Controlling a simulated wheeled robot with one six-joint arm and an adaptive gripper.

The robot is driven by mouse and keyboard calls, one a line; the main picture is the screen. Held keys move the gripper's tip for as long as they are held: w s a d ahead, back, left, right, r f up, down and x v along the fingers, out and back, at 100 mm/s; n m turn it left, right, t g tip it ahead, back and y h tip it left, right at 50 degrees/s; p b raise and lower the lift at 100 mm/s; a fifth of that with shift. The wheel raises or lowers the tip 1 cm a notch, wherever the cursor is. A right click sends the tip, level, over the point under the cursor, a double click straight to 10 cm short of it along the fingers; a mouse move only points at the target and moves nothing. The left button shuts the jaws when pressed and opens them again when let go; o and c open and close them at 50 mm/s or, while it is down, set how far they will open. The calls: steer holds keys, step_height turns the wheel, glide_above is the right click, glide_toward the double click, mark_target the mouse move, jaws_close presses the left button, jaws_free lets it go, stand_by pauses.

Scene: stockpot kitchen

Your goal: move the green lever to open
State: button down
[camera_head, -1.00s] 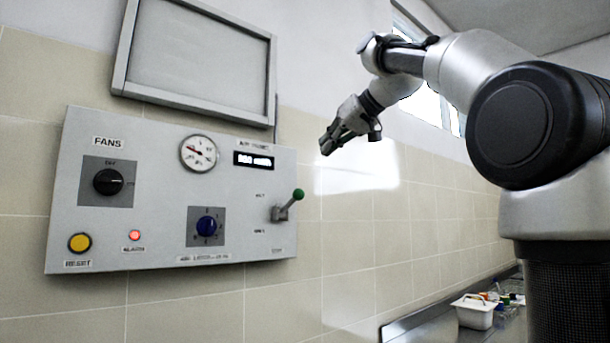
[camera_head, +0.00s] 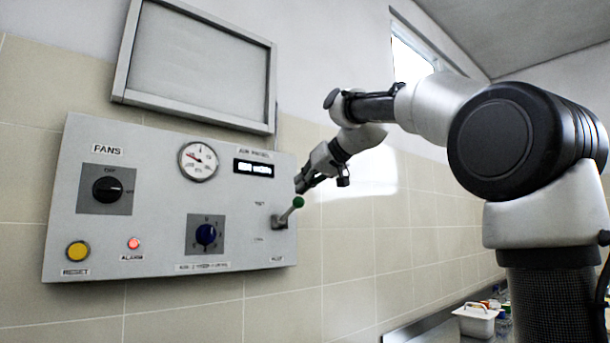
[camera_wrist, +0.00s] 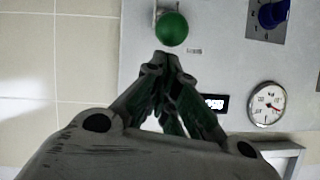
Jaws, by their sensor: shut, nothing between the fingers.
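The green lever (camera_head: 298,203) has a round green knob on a metal stem and sits at the right side of the grey control panel (camera_head: 150,225). Its stem tilts up and to the right in the head view. In the wrist view the green knob (camera_wrist: 172,29) is just beyond my fingertips. My gripper (camera_head: 300,187) is shut and empty, just above the knob in the head view; its closed fingers also show in the wrist view (camera_wrist: 168,62). Whether the fingertips touch the knob cannot be told. The small labels beside the lever are too blurred to read.
The panel also carries a black FANS knob (camera_head: 107,189), a blue knob (camera_head: 206,234), a gauge (camera_head: 198,161), a display (camera_head: 253,168), a yellow button (camera_head: 78,251) and a lit red alarm lamp (camera_head: 134,243). A grey frame (camera_head: 195,60) hangs above. Tiled wall to the right is clear.

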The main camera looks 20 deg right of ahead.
stand_by(0.4)
steer(key=shift+s+d+f+t, duration=0.1)
steer(key=shift+s+f+t, duration=0.25)
steer(key=shift+t, duration=0.05)
steer(key=shift+s+d+f+y, duration=0.1)
steer(key=shift+f+y, duration=0.05)
steer(key=shift+y, duration=0.15)
steer(key=s+d+f, duration=0.1)
steer(key=s+f, duration=0.2)
steer(key=f, duration=0.8)
steer(key=shift+d+f+t, duration=0.15)
steer(key=shift+f+t, duration=0.15)
steer(key=shift+f, duration=0.7)
stand_by(0.5)
steer(key=shift+r, duration=0.1)
stand_by(0.4)
